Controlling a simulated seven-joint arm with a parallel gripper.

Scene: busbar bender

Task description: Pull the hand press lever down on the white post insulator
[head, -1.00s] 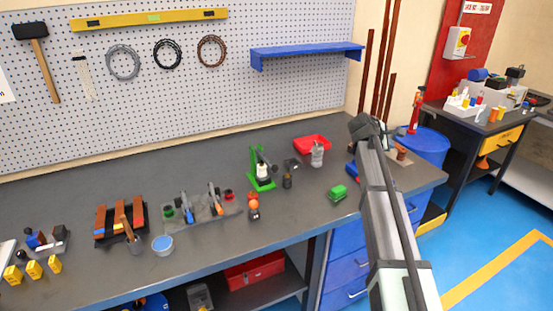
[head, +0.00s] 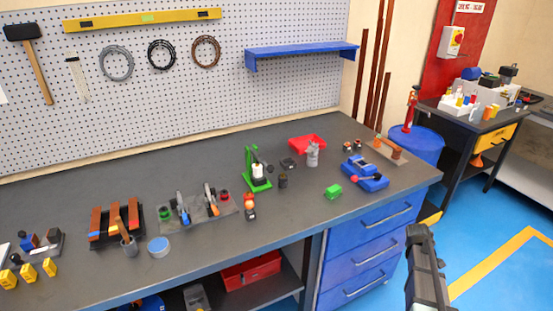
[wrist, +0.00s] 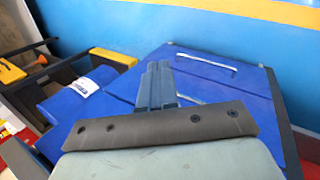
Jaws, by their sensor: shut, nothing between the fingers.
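The green hand press (head: 257,181) stands upright on the bench in the head view, near its middle. The white post insulator (head: 258,171) sits inside its frame. A thin dark part, apparently the lever (head: 267,167), shows beside the insulator; its exact angle is too small to tell. My gripper (wrist: 158,70) shows in the wrist view with its fingers together and nothing held, in front of blue drawer fronts. In the head view, a dark end part of my arm is at the lower right, in front of the bench and well away from the press. The press is not seen in the wrist view.
Blue drawers (head: 368,250) lie below the bench's right end.

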